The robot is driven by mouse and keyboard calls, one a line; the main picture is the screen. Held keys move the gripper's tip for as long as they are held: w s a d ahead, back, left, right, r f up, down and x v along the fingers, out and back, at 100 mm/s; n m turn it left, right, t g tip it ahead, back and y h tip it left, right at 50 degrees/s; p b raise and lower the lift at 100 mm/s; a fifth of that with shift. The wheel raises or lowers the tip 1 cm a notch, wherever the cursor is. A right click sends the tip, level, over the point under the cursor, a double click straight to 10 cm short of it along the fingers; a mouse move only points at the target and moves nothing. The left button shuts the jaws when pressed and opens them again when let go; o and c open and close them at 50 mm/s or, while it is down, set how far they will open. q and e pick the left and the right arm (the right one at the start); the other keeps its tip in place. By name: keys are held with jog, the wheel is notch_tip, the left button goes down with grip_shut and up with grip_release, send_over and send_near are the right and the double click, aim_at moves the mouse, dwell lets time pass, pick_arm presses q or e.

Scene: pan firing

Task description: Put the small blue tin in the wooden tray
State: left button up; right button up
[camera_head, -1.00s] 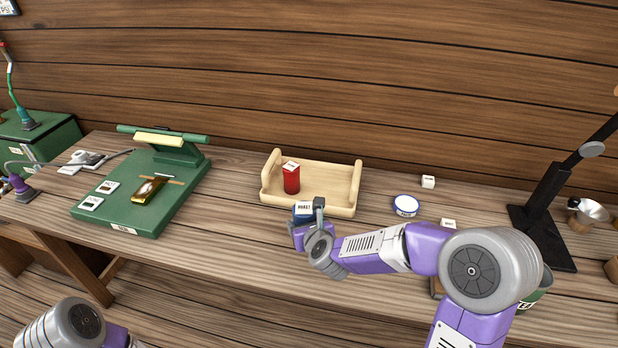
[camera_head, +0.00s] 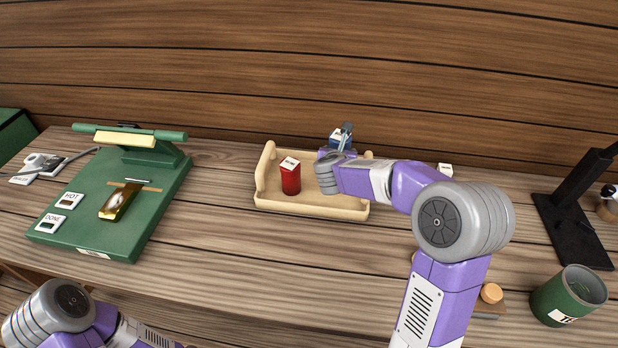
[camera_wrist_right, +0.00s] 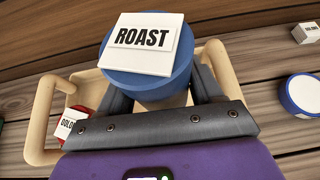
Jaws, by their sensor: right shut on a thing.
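The small blue tin (camera_wrist_right: 150,83), with a white label reading ROAST, is between the fingers of my right gripper (camera_wrist_right: 160,100), which is shut on it. In the head view the tin (camera_head: 338,138) shows at the tip of my right gripper (camera_head: 343,143), over the back right part of the wooden tray (camera_head: 300,208). In the wrist view the tray is below the tin; whether they touch I cannot tell. A red tin (camera_head: 290,178) stands in the tray's left part. My left arm shows at the bottom left, but its gripper is out of view.
A green device (camera_head: 115,205) stands left of the tray. A green can (camera_head: 568,296) and a black stand (camera_head: 565,215) are on the right. A blue-and-white round tin (camera_wrist_right: 303,95) sits right of the tray. The bench in front of the tray is clear.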

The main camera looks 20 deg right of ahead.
jog(key=shift+w+d, duration=0.25)
jog(key=shift+d, duration=0.15)
notch_tip(320, 180, down, 4)
jog(key=shift+d+b, duration=0.1)
jog(key=shift+b, duration=0.9)
notch_tip(320, 180, down, 6)
jog(key=shift+r+b, duration=0.1)
jog(key=shift+b, duration=1)
jog(key=o, duration=1.1)
jog(key=shift+c, duration=0.2)
